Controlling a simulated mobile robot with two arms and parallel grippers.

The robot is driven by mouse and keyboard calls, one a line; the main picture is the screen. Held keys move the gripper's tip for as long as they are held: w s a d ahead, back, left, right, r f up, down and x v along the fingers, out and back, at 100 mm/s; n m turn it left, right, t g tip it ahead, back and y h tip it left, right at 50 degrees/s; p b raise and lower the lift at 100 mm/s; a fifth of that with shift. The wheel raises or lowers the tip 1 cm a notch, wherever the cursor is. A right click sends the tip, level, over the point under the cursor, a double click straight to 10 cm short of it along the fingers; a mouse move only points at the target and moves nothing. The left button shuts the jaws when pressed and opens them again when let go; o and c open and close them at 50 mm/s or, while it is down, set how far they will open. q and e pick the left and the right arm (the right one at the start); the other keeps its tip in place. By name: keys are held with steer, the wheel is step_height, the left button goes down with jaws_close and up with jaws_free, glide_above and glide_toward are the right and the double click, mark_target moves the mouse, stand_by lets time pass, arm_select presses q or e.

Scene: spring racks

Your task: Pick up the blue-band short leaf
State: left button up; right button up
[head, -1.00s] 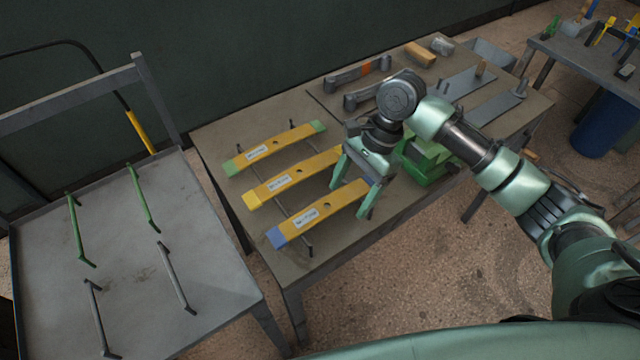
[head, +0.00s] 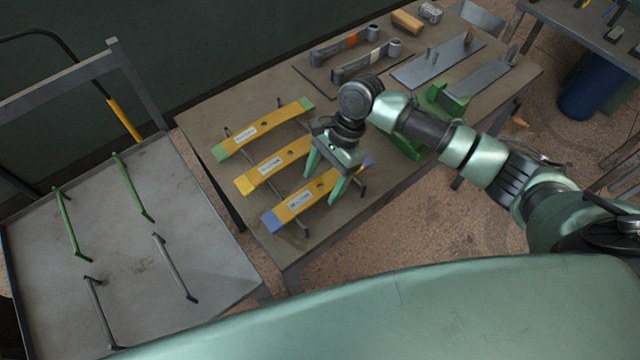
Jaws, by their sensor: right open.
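The blue-band short leaf (head: 294,204) is a yellow bar with blue ends and a white label. It lies on thin dark rests on the table, the nearest of three bars. My right gripper (head: 321,187) is open, with its green fingers pointing down over the leaf's right half, around it or just above it; I cannot tell which. The right gripper hides part of the leaf. A yellow-banded leaf (head: 270,174) lies behind it, and a green-banded leaf (head: 265,128) lies farthest back. My left gripper is not in view.
A grey cart (head: 150,265) with green and dark grey rods stands at the left, across a gap. Behind my right arm the table (head: 215,103) holds a green fixture (head: 452,101), grey plates (head: 440,62) and dark metal arms (head: 366,62). A blue bin (head: 588,92) stands at the far right.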

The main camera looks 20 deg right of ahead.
jaws_close()
steer(key=shift+w+r, duration=0.1)
steer(key=shift+r, duration=0.05)
